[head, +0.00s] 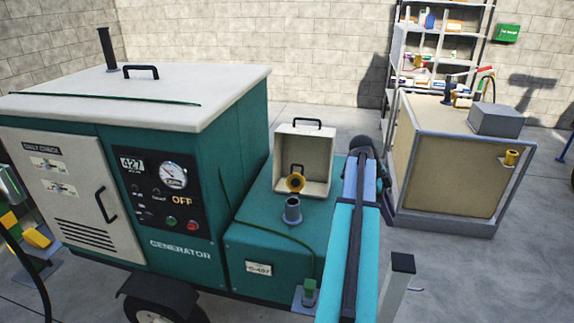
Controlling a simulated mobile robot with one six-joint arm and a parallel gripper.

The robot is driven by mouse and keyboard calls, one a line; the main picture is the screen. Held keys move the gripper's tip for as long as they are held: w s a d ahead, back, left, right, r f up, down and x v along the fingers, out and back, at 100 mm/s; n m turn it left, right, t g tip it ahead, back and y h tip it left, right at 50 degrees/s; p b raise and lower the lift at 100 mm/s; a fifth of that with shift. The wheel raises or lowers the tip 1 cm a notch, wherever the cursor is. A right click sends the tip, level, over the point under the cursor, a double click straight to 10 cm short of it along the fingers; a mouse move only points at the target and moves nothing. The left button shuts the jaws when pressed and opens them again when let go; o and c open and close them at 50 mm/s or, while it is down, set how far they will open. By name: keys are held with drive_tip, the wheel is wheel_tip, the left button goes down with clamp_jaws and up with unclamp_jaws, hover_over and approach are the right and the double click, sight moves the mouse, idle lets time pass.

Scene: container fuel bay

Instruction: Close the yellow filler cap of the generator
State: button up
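The yellow filler cap (295,183) stands raised behind the dark filler neck (292,211), and the neck's mouth is uncovered. The neck rises from the lower green housing of the generator (190,190). A cream cover (317,145) with a black handle stands open behind the cap, its hollow side facing me. My blue arm reaches up along the right side of this housing and ends in a dark joint right of the cover. My gripper does not show; I cannot see its fingers.
A tan box-shaped unit (437,160) in a metal frame stands behind on the right, with a grey box (497,120) and a yellow fitting (511,158) on it. Shelves (440,45) stand against the block wall. A green part (309,288) sits at the housing's front corner.

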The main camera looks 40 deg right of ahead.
drive_tip(key=shift+s, duration=0.1)
drive_tip(key=shift+d, duration=0.1)
drive_tip(key=w+a+f+t+y, duration=0.1)
drive_tip(key=w+f+t+y, duration=0.1)
drive_tip(key=w, duration=0.4)
drive_tip(key=w+a+f+t+y+b, duration=0.1)
drive_tip(key=w+f+t+y, duration=0.1)
drive_tip(key=w, duration=0.4)
drive_tip(key=w+a+f+t+y, duration=0.1)
drive_tip(key=w+f+t+y, duration=0.1)
drive_tip(key=w+t, duration=0.3)
drive_tip(key=shift+b+x, duration=0.35)
drive_tip(key=shift+x, duration=0.7)
drive_tip(key=w+d+r+t+y, duration=0.1)
drive_tip(key=w+r+t+y, duration=0.2)
drive_tip(key=w+r+t, duration=0.2)
drive_tip(key=w+d+r+t+y+b, duration=0.1)
drive_tip(key=w+d+r+t+y, duration=0.1)
drive_tip(key=w+r+t, duration=0.3)
wheel_tip(320, 180, up, 3)
drive_tip(key=shift+d+f+t+y, duration=0.2)
drive_tip(key=shift+d+t+y, duration=0.2)
drive_tip(key=shift+t, duration=0.4)
drive_tip(key=shift+a, duration=0.15)
